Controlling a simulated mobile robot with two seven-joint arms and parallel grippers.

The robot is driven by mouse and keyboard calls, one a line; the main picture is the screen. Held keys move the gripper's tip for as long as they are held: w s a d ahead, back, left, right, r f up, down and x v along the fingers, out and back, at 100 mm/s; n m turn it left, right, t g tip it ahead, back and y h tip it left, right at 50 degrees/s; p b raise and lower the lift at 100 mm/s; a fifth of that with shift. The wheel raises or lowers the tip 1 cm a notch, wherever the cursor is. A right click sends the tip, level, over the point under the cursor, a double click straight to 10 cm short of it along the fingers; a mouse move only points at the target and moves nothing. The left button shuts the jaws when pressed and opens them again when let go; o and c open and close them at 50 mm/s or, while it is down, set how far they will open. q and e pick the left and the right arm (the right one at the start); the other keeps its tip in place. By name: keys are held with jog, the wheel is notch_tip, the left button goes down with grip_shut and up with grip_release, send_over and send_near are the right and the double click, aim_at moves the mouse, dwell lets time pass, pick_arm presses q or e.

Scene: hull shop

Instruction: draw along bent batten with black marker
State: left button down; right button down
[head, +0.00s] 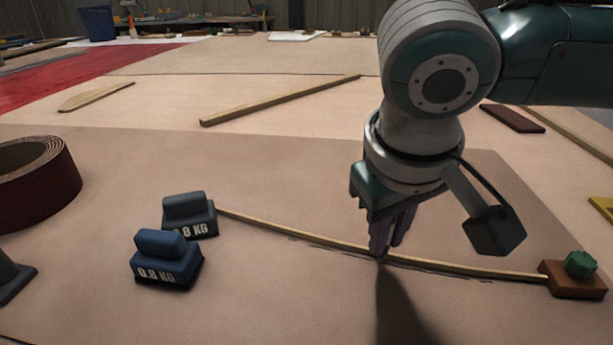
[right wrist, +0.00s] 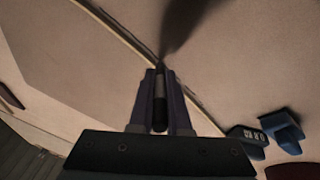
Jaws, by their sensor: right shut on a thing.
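The bent batten (head: 300,236) is a thin pale strip, bowed toward me, lying on the brown sheet. Its left end is at a dark grey weight (head: 190,214) and its right end is at a brown block with a green knob (head: 580,264). My right gripper (head: 382,248) points down at the batten's near side. It is shut on the black marker (right wrist: 159,100), whose tip is down by the batten. Broken dark marks run along the batten's near edge, on both sides of the gripper. The fingers mostly hide the marker in the head view. My left gripper is not in view.
A blue 0.8 KG weight (head: 166,260) stands in front of the grey one. A dark red roll (head: 35,184) is at the left. Loose wood strips (head: 280,100) lie farther back. The sheet in front of the batten is mostly clear.

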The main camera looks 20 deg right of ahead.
jog(key=shift+w+a, duration=0.15)
jog(key=shift+w+a, duration=0.4)
jog(key=shift+a, duration=0.05)
jog(key=shift+p, duration=0.3)
jog(key=shift+w+a, duration=0.15)
jog(key=shift+a, duration=0.05)
jog(key=shift+w+a, duration=0.3)
jog(key=shift+a, duration=0.05)
jog(key=shift+w+a, duration=0.1)
jog(key=shift+w+a+p, duration=0.15)
jog(key=shift+w+p, duration=0.05)
jog(key=shift+p, duration=0.15)
jog(key=shift+w+a, duration=0.1)
jog(key=shift+a, duration=0.05)
